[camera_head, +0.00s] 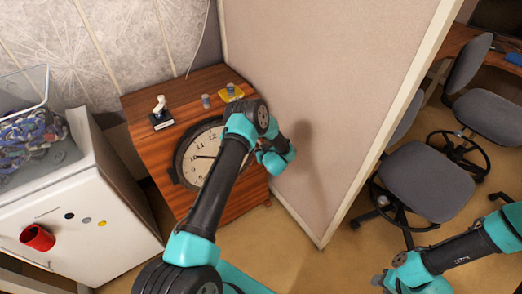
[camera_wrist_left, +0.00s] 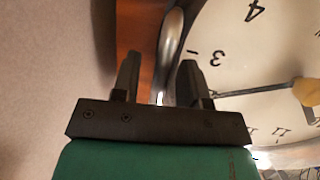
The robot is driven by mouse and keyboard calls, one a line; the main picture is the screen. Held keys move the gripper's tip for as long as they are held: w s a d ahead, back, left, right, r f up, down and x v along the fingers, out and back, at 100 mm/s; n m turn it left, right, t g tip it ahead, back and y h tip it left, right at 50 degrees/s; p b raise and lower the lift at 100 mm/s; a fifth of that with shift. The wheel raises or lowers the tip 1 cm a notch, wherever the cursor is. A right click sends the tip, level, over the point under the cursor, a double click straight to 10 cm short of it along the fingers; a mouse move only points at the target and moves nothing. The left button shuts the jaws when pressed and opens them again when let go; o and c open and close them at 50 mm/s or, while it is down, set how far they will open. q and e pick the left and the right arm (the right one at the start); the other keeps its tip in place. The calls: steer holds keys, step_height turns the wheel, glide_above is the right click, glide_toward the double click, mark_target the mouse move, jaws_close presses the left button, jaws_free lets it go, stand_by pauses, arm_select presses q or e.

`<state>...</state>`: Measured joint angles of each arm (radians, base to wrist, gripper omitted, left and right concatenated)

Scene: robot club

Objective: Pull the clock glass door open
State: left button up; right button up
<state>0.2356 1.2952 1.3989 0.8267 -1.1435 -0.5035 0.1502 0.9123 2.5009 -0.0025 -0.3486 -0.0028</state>
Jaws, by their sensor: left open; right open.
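The round clock (camera_head: 197,158) with a dark rim is on the front of a wooden cabinet, partly covered by my left arm. Its white face (camera_wrist_left: 270,50) fills the right of the left wrist view. A curved silver metal piece (camera_wrist_left: 172,40), the door's rim or handle, runs along the clock's edge. My left gripper (camera_wrist_left: 158,82) is open, with a finger to either side of that piece's lower end; I cannot tell if they touch it. In the head view this gripper (camera_head: 262,150) is at the clock's right side. My right gripper (camera_head: 383,281) is open, low and far from the clock.
A beige partition (camera_head: 320,90) stands close to the right of the wooden cabinet (camera_head: 165,95). A small trophy (camera_head: 161,113) and small items on a yellow base (camera_head: 231,92) stand on top. A white cabinet (camera_head: 85,200) is on the left, office chairs (camera_head: 428,180) on the right.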

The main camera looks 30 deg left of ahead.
arm_select(q)
jaws_close()
stand_by(0.3)
steer(key=shift+d, duration=0.2)
